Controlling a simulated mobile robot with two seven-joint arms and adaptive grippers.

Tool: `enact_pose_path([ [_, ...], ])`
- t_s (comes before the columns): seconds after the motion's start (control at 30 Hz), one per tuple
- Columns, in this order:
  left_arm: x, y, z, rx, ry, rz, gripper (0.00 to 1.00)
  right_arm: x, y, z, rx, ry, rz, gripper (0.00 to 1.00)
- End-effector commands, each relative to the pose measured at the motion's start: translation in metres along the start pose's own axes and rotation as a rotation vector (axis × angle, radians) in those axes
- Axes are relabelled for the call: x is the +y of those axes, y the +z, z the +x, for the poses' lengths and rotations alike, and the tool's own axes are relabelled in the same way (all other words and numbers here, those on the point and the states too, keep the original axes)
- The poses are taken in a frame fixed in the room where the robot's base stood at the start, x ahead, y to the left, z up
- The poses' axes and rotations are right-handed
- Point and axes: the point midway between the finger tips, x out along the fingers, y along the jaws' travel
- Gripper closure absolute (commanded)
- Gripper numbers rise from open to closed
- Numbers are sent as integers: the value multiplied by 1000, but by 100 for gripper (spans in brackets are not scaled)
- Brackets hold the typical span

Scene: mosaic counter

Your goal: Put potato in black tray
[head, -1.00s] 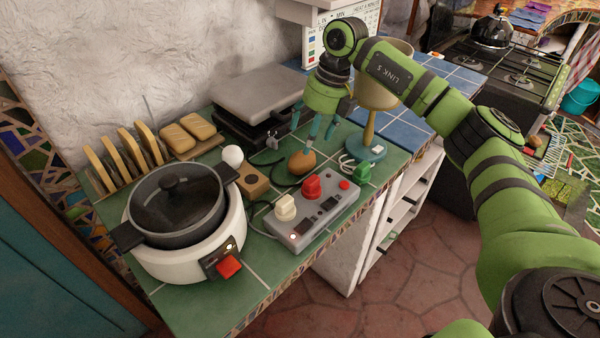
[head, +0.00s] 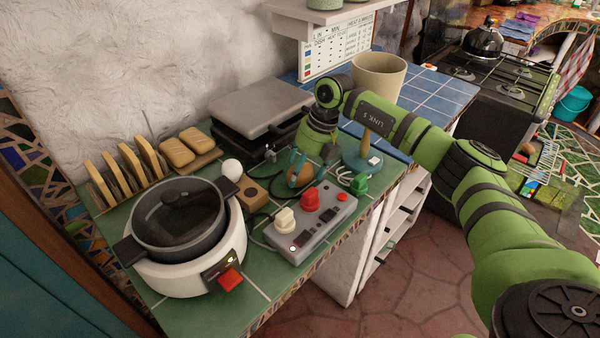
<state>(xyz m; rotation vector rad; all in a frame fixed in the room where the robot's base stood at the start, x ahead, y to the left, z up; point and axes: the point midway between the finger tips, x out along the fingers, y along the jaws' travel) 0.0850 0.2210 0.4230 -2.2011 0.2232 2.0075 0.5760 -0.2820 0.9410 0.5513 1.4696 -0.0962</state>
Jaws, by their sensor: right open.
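The brown potato (head: 299,175) lies on the green tiled counter, behind the grey control box. My right gripper (head: 307,168) reaches down over it, with its blue-green fingers open on either side of the potato. I cannot tell whether the fingers touch it. No plain black tray stands out; a dark, tray-like base (head: 243,146) sits under a flat grey lid behind the gripper. My left gripper is not in view.
A grey control box (head: 310,226) with knobs stands in front of the potato. A beige-cupped stand (head: 378,75) is close at right.

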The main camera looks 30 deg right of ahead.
Motion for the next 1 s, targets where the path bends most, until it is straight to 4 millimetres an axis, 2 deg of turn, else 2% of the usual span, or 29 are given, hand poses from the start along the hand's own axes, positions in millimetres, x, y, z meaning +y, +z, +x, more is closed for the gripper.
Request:
enact_pose_path([
  [0.07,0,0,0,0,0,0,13,0,0,0,0,0,0,22],
  [0.1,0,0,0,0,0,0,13,0,0,0,0,0,0,30],
  [0.17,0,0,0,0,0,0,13,0,0,0,0,-1,0,54],
  [0.2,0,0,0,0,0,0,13,0,0,0,0,-1,0,70],
  [0.23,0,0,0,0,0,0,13,0,0,0,0,-1,0,74],
  [0.33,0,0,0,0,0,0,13,0,0,0,0,-1,0,74],
  [0.37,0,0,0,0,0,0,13,0,0,0,-1,0,0,80],
  [0.57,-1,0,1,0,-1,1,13,0,0,-1,-1,0,0,80],
  [0.67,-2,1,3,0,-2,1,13,2,1,-8,-3,2,-1,80],
  [1.0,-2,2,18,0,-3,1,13,22,1,-70,-5,3,-2,80],
])
